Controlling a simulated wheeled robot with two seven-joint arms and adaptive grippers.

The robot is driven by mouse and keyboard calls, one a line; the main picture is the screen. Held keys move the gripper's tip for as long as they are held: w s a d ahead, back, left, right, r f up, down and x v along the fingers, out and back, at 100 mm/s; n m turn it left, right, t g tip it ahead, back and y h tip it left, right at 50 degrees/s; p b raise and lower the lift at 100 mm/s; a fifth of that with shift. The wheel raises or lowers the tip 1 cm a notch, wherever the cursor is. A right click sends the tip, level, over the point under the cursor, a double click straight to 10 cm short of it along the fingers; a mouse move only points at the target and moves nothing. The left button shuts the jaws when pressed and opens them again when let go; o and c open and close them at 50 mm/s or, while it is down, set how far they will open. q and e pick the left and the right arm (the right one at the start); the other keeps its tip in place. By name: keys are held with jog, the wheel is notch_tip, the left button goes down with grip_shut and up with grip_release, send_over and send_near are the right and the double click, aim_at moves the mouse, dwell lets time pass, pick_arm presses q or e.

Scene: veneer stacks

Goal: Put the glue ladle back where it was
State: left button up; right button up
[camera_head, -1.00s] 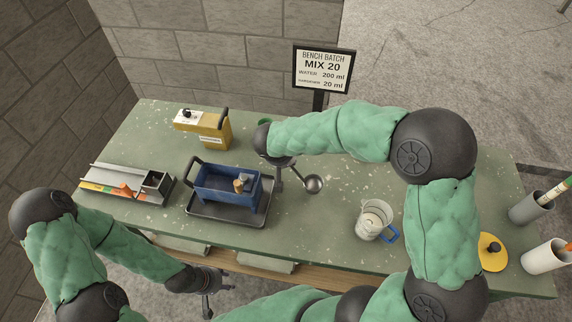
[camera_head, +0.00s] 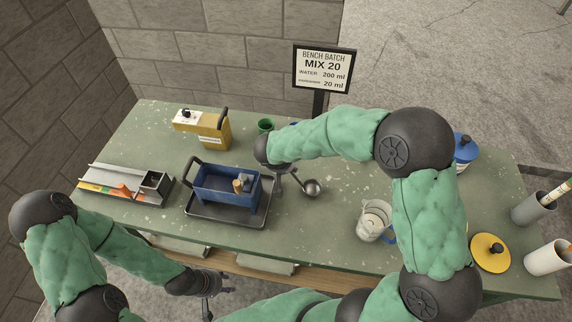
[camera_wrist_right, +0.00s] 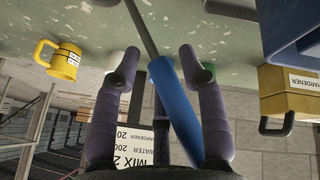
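The glue ladle has a round metal bowl (camera_head: 312,188) that shows in the head view, over the middle of the bench. Its blue handle (camera_wrist_right: 176,105) and thin metal rod show in the right wrist view. My right gripper (camera_wrist_right: 160,70) has its purple fingers around the blue handle and appears shut on it; the far contact is partly hidden. In the head view my right arm hides most of this gripper. My left gripper (camera_head: 215,296) hangs empty in front of the bench's near edge, its dark fingers apart.
A blue tub (camera_head: 215,188) stands in a dark tray (camera_head: 215,213), left of the ladle. A yellow hardener container (camera_head: 215,132) stands behind it. A clear jug (camera_head: 370,228) and a yellow lid (camera_head: 490,252) are at right. A sign (camera_head: 323,70) stands at the back.

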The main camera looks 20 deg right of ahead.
jog(key=shift+r, duration=0.1)
jog(key=shift+a+r+p, duration=0.1)
jog(key=shift+r+p, duration=0.25)
jog(key=shift+r, duration=0.1)
jog(key=p+v, duration=0.1)
jog(key=v, duration=1)
jog(key=shift+s+p, duration=0.2)
jog(key=shift+p, duration=0.1)
jog(key=shift+a, duration=0.15)
